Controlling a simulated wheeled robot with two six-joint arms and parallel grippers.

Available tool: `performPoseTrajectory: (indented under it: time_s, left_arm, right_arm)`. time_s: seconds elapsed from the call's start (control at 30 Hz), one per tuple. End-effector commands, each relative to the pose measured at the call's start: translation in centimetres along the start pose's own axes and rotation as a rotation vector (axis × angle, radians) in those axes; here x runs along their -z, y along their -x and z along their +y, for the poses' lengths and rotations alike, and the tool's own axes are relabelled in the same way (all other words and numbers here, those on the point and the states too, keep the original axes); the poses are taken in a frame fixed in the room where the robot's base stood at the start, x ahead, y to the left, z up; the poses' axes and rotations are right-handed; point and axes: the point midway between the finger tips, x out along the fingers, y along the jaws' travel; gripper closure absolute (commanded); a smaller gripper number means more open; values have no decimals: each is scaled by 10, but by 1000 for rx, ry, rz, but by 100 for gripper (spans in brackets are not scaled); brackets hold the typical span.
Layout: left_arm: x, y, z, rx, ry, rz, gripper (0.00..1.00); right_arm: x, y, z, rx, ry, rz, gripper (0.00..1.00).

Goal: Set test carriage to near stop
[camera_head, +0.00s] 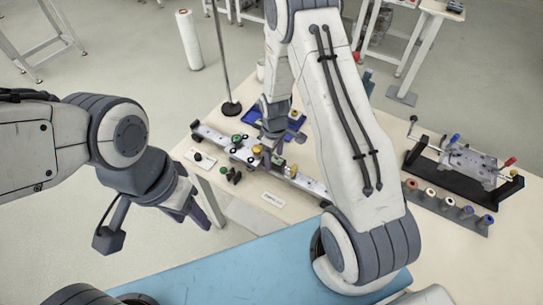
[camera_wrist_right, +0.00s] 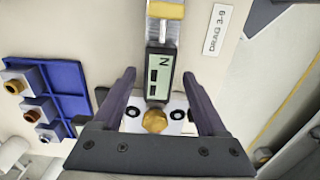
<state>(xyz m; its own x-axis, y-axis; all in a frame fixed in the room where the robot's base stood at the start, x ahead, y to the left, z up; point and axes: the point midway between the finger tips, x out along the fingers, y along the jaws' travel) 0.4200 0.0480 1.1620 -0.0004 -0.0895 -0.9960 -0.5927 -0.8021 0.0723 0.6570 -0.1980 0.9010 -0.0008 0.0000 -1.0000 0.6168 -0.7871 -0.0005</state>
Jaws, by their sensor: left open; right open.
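A long narrow track (camera_head: 308,184) runs diagonally across the cream table. A carriage with a digital display (camera_wrist_right: 158,75) and a gold knob (camera_wrist_right: 155,121) shows in the right wrist view. My right gripper (camera_wrist_right: 160,80) is open, its fingers on either side of the display and knob with gaps to both. In the head view my right gripper (camera_head: 270,148) is over the middle of the track and partly hides the carriage. My left gripper (camera_head: 200,212) is open and empty, off the table's left edge. I cannot tell which part is the near stop.
A blue tray (camera_wrist_right: 68,76) with small blocks lies beside the track. A black stand (camera_head: 455,187) with a crank and a row of colored-top pegs (camera_head: 448,203) are at right. A pole (camera_head: 222,60) stands behind. A "DRAG" label (camera_wrist_right: 215,30) lies beside the track.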

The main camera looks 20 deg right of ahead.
Motion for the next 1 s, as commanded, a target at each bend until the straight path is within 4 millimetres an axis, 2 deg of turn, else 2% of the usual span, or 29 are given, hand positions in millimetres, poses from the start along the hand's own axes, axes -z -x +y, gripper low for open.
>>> performPoseTrajectory:
  time_s: [0.17,0.2,0.27,0.3,0.4,1.0]
  left_arm:
    - [0,0,0,0,0,0,50]
    - [0,0,0,0,0,0,50]
    - [0,0,0,0,0,0,50]
    - [0,0,0,0,0,0,50]
    - [0,0,0,0,0,0,50]
    - [0,0,0,0,0,0,50]
  right_arm:
    - [0,0,1,0,-1,1,25]
    - [0,0,1,0,-1,1,29]
    - [-1,0,1,0,-2,1,52]
    - [-1,0,1,0,-2,1,67]
    - [-1,0,1,0,-2,0,100]
    - [-2,0,0,2,-2,-2,100]
